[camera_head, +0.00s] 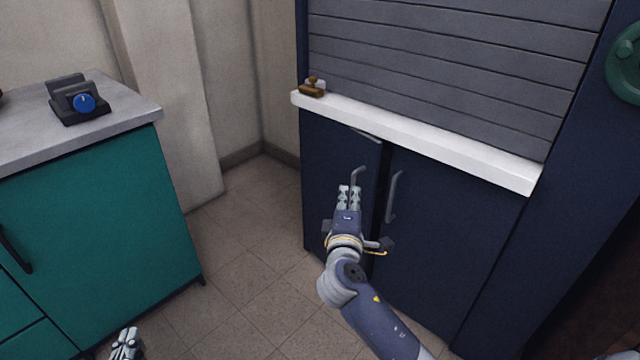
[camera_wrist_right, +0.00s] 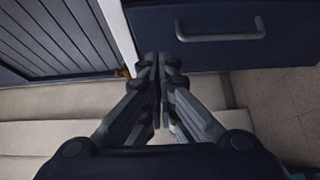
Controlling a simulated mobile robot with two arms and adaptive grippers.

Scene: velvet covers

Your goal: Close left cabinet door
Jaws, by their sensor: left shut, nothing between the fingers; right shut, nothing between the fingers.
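The left cabinet door (camera_head: 335,160) is dark blue and stands slightly ajar. Its free edge sticks out past the right cabinet door (camera_head: 440,240), which looks shut. The left door's grey handle (camera_head: 357,175) is near that edge; a grey handle also shows on a dark blue panel in the right wrist view (camera_wrist_right: 220,28). My right gripper (camera_head: 349,190) is shut and empty, in front of the left door and just below its handle in the picture; whether it touches is unclear. It also shows shut in the right wrist view (camera_wrist_right: 158,62). My left gripper (camera_head: 128,335) is shut, low at the bottom left.
A white ledge (camera_head: 420,135) runs above the doors, with a small brown object (camera_head: 313,88) at its left end. A grey slatted shutter (camera_head: 440,60) is above. A teal cabinet (camera_head: 90,240) stands left. Tiled floor (camera_head: 245,270) between them is clear.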

